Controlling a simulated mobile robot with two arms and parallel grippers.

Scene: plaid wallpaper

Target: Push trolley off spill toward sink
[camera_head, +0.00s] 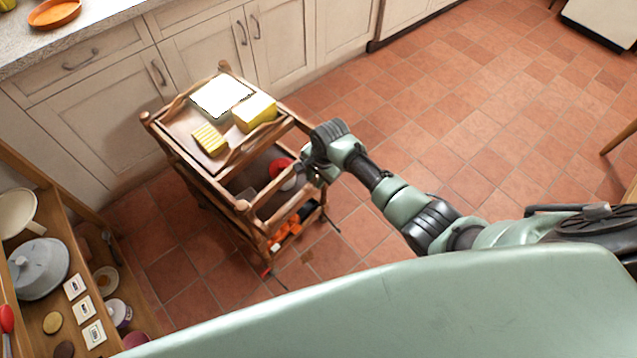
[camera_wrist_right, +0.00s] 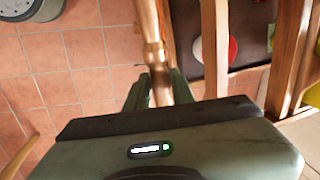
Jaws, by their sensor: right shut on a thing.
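The wooden trolley (camera_head: 242,208) stands upright on the tiles beside the cabinets in the head view. Its top tray carries a white cloth or sheet, a yellow block and a yellow striped item; a red and white item and orange things are lower down. My right gripper (camera_head: 312,168) is at its near right corner, shut on a turned wooden post. The wrist view shows this trolley post (camera_wrist_right: 152,45) between the fingers (camera_wrist_right: 152,92). I cannot make out a clear spill; a small brownish mark (camera_head: 307,257) lies near the trolley's base. No sink shows. My left gripper is not in view.
Cream cabinets (camera_head: 205,55) run behind the trolley under a worktop with an orange dish (camera_head: 54,13). A wooden shelf unit (camera_head: 88,215) with crockery stands at the left. Open terracotta floor (camera_head: 440,110) lies to the right. A wooden leg (camera_head: 618,138) shows at the right edge.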

